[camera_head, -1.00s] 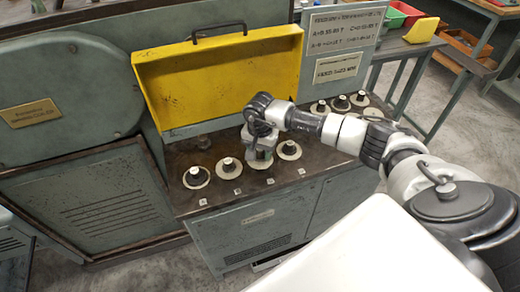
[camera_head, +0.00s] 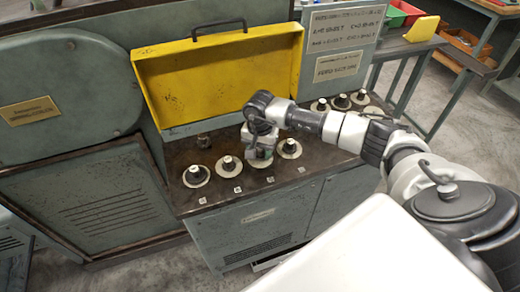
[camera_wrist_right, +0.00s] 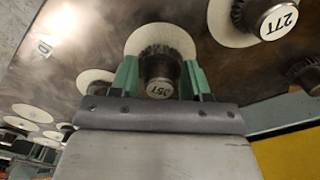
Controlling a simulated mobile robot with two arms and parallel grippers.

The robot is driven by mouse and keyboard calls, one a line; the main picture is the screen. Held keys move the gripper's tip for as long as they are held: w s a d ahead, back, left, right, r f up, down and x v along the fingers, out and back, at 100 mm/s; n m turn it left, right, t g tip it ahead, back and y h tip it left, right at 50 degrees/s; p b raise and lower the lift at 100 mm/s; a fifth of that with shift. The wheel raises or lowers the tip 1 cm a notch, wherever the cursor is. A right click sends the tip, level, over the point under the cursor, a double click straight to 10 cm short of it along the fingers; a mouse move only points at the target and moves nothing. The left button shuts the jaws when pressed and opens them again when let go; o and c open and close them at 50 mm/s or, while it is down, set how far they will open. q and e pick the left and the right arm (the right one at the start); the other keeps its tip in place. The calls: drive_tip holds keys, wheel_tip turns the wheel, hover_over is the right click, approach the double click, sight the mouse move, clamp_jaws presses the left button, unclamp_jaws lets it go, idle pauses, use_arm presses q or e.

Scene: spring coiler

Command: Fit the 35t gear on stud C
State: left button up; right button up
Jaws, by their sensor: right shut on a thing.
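My right gripper (camera_head: 262,155) is low over the dark bench top, among a row of gears. In the right wrist view, its green fingers (camera_wrist_right: 158,80) are on both sides of a dark gear with a grey cap (camera_wrist_right: 160,88), whose upside-down mark looks like 35T. The gripper is shut on this gear. A pale round disc (camera_wrist_right: 160,35) lies beneath it; I cannot tell whether the gear is clear of the disc. I cannot identify stud C in these views. My left gripper is out of view.
Other gears on pale discs stand to the left (camera_head: 196,175) and right (camera_head: 289,148), with more at the far right (camera_head: 340,102). The wrist view shows a 27T gear (camera_wrist_right: 278,20) close by. A yellow cover (camera_head: 220,80) stands behind the bench top (camera_head: 225,200). A notice plate (camera_head: 338,66) is beside it.

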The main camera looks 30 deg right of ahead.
drive_tip(key=shift+f+b, duration=0.6)
idle(0.9)
drive_tip(key=o, duration=1.1)
drive_tip(key=shift+o, duration=0.2)
wheel_tip(320, 180, up, 11)
drive_tip(key=shift+f+b, duration=0.1)
drive_tip(key=shift+b, duration=0.8)
wheel_tip(320, 180, up, 13)
drive_tip(key=p, duration=0.7)
